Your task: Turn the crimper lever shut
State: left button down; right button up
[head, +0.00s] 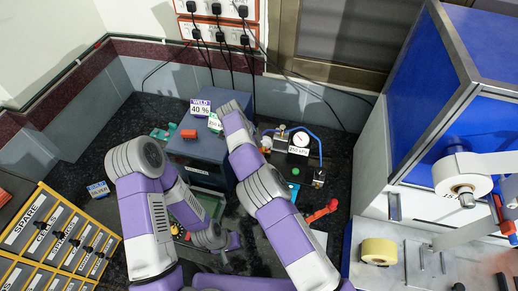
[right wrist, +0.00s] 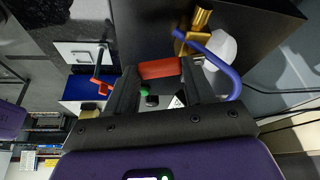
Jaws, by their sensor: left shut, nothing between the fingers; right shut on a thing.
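The crimper (head: 292,183) is a dark unit with a pressure gauge, a green button and a blue hose. A red lever (head: 320,212) sticks out at its front right in the head view. My right gripper (right wrist: 158,85) is shut on a red handle (right wrist: 160,68) beside a brass fitting. In the head view a red part (head: 266,142), perhaps the same handle, shows beside my right forearm, which hides the right fingers. I cannot tell which red part is the crimper lever. My left gripper (head: 233,241) is shut and empty, low in front of the welder box.
The blue-grey welder box (head: 196,148) with a 40 % sign stands behind the arms. A yellow spare-cells drawer rack (head: 48,240) is at left. A blue-walled machine (head: 430,90) and a yellow tape roll (head: 379,251) are at right. Black cables hang at the back.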

jog(key=shift+a+m, duration=0.15)
jog(key=shift+m, duration=0.25)
dwell(0.3)
jog(key=o, duration=1)
jog(key=shift+o, duration=0.2)
jog(key=shift+r, duration=0.1)
jog(key=shift+r, duration=0.3)
notch_tip(320, 180, up, 9)
jog(key=p, duration=0.2)
jog(key=shift+r+p, duration=0.15)
jog(key=shift+p, duration=0.25)
